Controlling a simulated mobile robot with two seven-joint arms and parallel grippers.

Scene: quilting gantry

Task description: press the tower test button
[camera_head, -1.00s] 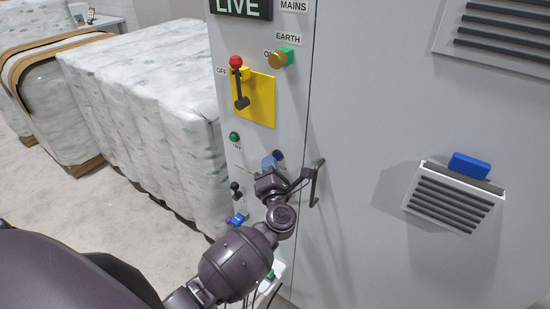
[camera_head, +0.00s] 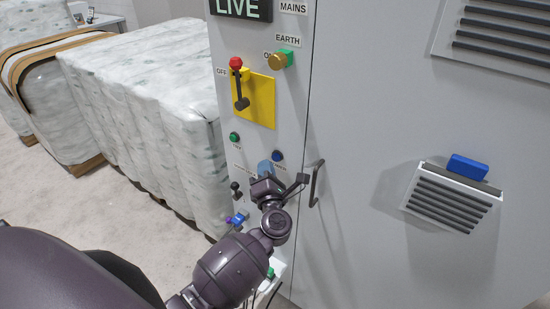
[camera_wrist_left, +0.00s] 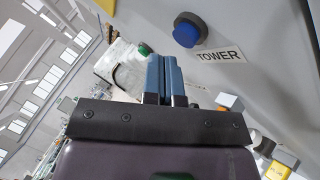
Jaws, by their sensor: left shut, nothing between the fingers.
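A round blue button (camera_head: 278,156) sits on the grey cabinet's control strip, below the yellow switch plate. In the left wrist view the blue button (camera_wrist_left: 188,30) has a dark collar and a label (camera_wrist_left: 221,55) reading TOWER beside it. My left gripper (camera_head: 264,167) is shut and empty, its blue fingers just left of and slightly below the button in the head view. In the left wrist view the shut fingers (camera_wrist_left: 164,62) lie left of and below the button in the picture, apart from it in both views. My right gripper is out of view.
A green button (camera_head: 234,137) is to the left on the strip. A yellow plate (camera_head: 262,98) carries a red-tipped lever above. A dark door handle (camera_head: 317,183) sticks out right of my gripper. A blue block (camera_head: 468,165) rests on the vent. Wrapped bales (camera_head: 150,120) stand left.

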